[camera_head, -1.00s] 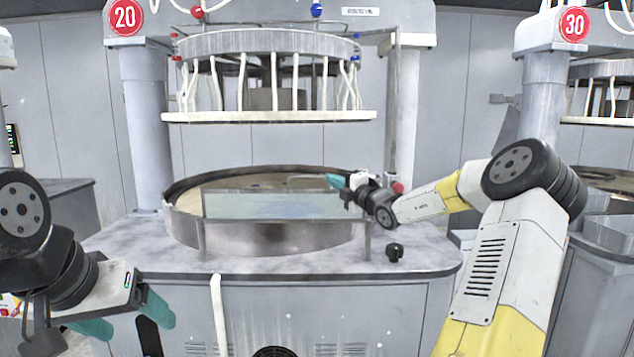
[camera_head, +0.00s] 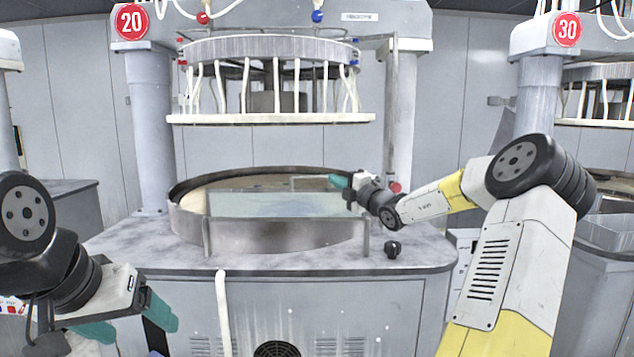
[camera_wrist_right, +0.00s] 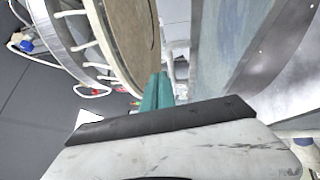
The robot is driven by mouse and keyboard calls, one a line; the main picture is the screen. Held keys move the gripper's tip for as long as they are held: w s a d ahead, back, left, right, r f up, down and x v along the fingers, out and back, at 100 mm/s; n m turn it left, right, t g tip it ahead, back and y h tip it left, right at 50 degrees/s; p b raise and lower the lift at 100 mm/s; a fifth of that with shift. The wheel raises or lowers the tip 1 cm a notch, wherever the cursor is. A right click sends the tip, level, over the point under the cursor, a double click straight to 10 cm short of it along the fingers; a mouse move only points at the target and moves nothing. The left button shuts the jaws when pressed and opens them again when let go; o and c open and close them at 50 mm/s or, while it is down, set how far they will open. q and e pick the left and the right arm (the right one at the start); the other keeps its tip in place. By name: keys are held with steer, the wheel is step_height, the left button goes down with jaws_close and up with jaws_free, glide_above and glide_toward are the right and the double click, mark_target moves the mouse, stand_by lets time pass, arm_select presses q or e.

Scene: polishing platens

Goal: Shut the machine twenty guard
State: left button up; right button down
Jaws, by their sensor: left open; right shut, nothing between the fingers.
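Machine twenty, marked by a red round 20 sign (camera_head: 132,21), stands in the middle of the head view. Its guard (camera_head: 275,205) is a clear panel standing upright along the front of the round basin (camera_head: 185,222), between two short posts. In the right wrist view a greyish pane (camera_wrist_right: 222,50) with a metal edge, probably the guard, runs along the right. My right gripper (camera_head: 338,181) is shut and empty, its teal tips near the panel's upper right end. I cannot tell whether they touch it. The teal fingers also show in the wrist view (camera_wrist_right: 157,92). My left gripper (camera_head: 130,322) is open and empty at lower left, in front of the machine.
A ring-shaped polishing head (camera_head: 270,118) with white hoses hangs above the basin. A black knob (camera_head: 393,249) stands on the grey worktop (camera_head: 430,255) at right. A white hose (camera_head: 222,310) hangs down the front. Machine thirty (camera_head: 567,29) is further right.

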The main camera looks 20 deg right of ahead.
steer(key=s+d+r, duration=0.1)
steer(key=s+d, duration=0.2)
steer(key=s, duration=0.5)
steer(key=s+a+f+n+g+y, duration=0.25)
steer(key=a+n+g, duration=0.25)
steer(key=a+n, duration=0.7)
steer(key=s+a+f+n+g, duration=0.4)
steer(key=s+a+n+g, duration=0.2)
steer(key=s+a+n, duration=0.75)
steer(key=s+d+f+n+h, duration=0.1)
steer(key=s+d+n+h, duration=0.2)
steer(key=s+n, duration=0.7)
steer(key=s+d+f+n+g+h, duration=0.1)
steer(key=s+d+n+h, duration=0.3)
steer(key=s+n, duration=0.5)
steer(key=f+n, duration=0.1)
steer(key=n, duration=0.4)
steer(key=shift+s, duration=0.4)
